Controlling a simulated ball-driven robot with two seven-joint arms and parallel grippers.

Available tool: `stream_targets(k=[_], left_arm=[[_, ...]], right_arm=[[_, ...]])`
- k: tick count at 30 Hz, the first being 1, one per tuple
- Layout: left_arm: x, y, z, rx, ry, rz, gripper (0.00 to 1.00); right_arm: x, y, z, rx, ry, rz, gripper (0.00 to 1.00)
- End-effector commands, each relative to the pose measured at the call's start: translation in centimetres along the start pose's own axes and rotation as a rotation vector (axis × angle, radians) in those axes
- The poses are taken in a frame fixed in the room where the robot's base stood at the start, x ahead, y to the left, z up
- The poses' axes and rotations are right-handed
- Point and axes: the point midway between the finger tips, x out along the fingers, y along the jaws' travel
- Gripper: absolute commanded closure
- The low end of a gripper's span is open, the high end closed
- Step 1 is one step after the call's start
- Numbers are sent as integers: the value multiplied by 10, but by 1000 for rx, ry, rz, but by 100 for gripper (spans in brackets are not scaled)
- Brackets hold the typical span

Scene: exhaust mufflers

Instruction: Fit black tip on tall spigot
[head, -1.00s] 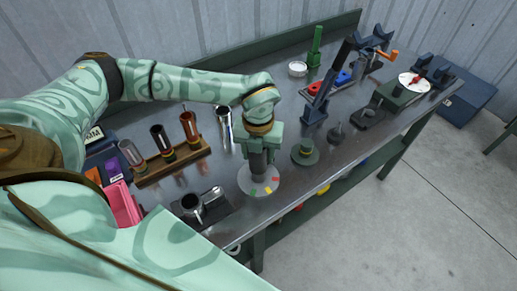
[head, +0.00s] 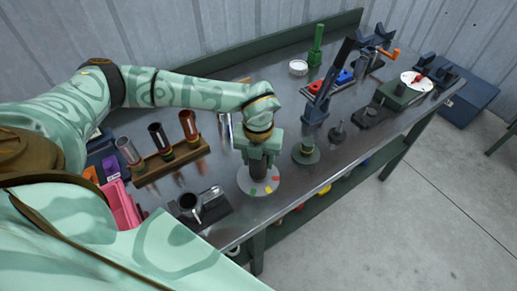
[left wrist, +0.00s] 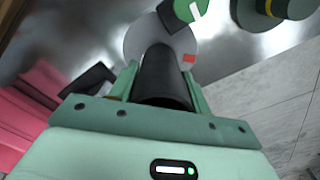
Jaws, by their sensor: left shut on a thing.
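My left gripper (head: 259,152) is shut on the black tip (head: 258,165), a dark upright tube, over a pale round disc (head: 246,185) with red, yellow and green marks. In the left wrist view the black tip (left wrist: 165,78) stands between the fingers, with the disc (left wrist: 133,42) beyond it. The tip's lower end is close to the disc; whether it touches anything there cannot be told. No spigot shows on the disc; the tip and gripper cover its middle. My right gripper is not in view.
A wooden rack (head: 172,165) with three tubes stands to the left. A dark fixture with a metal cup (head: 189,202) is at front left. A green round stand (head: 306,154) is close on the right, with a blue clamp (head: 315,110) behind it. Pink bins (head: 122,208) are at the left.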

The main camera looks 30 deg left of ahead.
Motion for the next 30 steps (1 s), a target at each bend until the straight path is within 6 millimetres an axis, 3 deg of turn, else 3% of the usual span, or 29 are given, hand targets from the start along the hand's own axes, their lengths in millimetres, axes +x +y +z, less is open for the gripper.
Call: stream_targets(k=[19,20,22,30], left_arm=[[9,0,-1,1,2,0,72],[9,0,-1,1,2,0,47],[9,0,-1,1,2,0,27],[9,0,0,0,1,0,27]], right_arm=[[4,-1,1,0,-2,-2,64],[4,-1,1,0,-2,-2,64],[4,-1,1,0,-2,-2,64],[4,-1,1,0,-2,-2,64]])
